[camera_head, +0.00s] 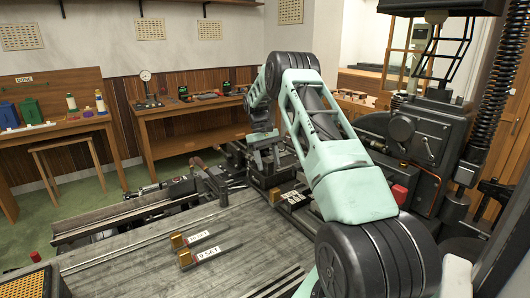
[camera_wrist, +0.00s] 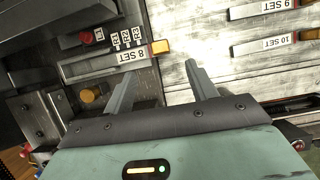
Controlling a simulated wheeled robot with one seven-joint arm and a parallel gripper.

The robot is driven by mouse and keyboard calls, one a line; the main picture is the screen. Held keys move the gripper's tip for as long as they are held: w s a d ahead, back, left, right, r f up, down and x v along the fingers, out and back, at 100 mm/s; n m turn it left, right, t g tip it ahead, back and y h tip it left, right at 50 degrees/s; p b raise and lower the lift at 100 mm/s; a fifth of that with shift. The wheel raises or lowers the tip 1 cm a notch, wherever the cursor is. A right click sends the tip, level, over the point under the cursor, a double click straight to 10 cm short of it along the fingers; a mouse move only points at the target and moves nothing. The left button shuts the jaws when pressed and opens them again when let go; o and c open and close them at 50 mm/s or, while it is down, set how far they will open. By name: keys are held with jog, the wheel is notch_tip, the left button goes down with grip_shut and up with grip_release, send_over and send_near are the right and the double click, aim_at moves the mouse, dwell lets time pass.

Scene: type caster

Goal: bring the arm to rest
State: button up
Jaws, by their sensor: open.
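My gripper (camera_wrist: 160,72) is open in the wrist view, with its two grey fingers apart and nothing between them. Beyond the fingertips lies a grey bar labelled "8 SET" (camera_wrist: 122,58) with a gold end block. The fingers do not appear to hold it; the height gap cannot be told. In the head view my green and black arm rises from the lower right, bends at the top and hangs down toward the machine bed. My gripper (camera_head: 266,162) shows small there, partly hidden by dark machine parts and the arm.
Two labelled bars with gold ends (camera_head: 205,252) lie on the grey metal table (camera_head: 130,262). A workbench with a gauge (camera_head: 190,108) and a "DONE" table (camera_head: 60,125) stand behind. The table's left part is clear.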

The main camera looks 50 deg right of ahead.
jog(key=v, duration=0.5)
jog(key=shift+w+r+b, duration=0.15)
jog(key=shift+r+b, duration=0.15)
jog(key=shift+b, duration=0.05)
